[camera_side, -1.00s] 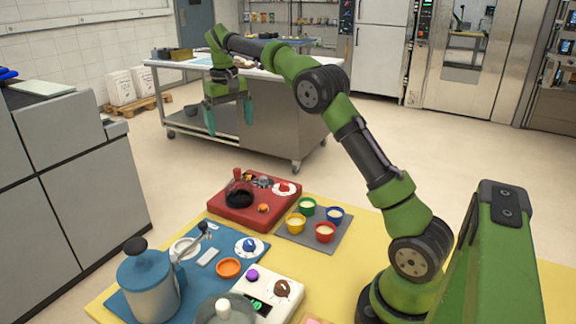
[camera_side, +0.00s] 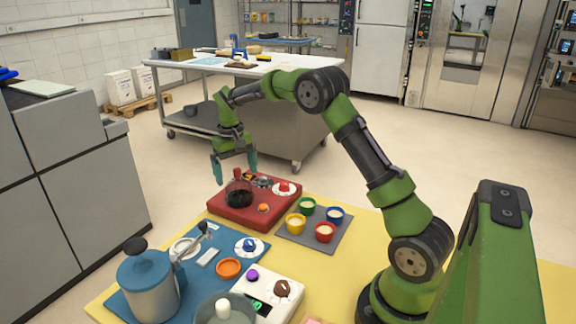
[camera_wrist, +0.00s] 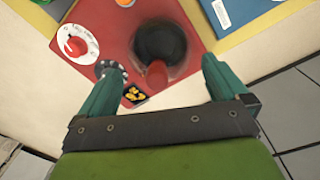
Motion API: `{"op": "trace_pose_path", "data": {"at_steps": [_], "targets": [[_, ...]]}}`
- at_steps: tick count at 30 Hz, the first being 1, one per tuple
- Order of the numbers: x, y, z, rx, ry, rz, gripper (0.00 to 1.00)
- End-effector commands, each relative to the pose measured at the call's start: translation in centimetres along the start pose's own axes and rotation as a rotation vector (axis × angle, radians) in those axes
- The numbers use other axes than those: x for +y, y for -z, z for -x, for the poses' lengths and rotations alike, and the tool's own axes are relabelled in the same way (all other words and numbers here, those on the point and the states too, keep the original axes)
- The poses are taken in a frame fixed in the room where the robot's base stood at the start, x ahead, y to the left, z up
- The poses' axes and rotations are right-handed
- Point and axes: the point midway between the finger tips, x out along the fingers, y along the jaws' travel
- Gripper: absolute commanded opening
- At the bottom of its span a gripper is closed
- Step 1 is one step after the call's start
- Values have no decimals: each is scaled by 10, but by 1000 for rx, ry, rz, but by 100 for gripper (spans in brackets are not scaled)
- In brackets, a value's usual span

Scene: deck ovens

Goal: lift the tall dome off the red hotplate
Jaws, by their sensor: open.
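The red hotplate (camera_side: 238,209) lies at the far left corner of the yellow table. The tall dome (camera_side: 239,187) stands on its left part; it looks see-through over a dark round plate, with a red knob on top. In the wrist view the dome (camera_wrist: 160,46) is at upper middle, its red knob (camera_wrist: 157,76) pointing toward the camera. My gripper (camera_side: 234,166) is open and empty, just above the dome. In the wrist view my gripper (camera_wrist: 161,68) has one finger on each side of the knob; I cannot see it touching either finger.
A grey mat (camera_side: 290,236) with several coloured cups is right of the hotplate. A red-knobbed white dial (camera_wrist: 75,44) and a small black tray (camera_wrist: 134,96) with yellow bits share the hotplate. A blue board (camera_side: 192,268) with a grey pot (camera_side: 150,288) is nearer.

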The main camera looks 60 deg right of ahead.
Motion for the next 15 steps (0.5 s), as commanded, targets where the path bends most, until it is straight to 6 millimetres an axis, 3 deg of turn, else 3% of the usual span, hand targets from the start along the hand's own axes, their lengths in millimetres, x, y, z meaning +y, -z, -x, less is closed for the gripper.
{"op": "trace_pose_path", "data": {"at_steps": [6,13,15], "targets": [[0,-1,-25,-1,-1,-1,100],[0,0,-27,1,0,0,100],[0,0,-26,1,0,0,92]]}}
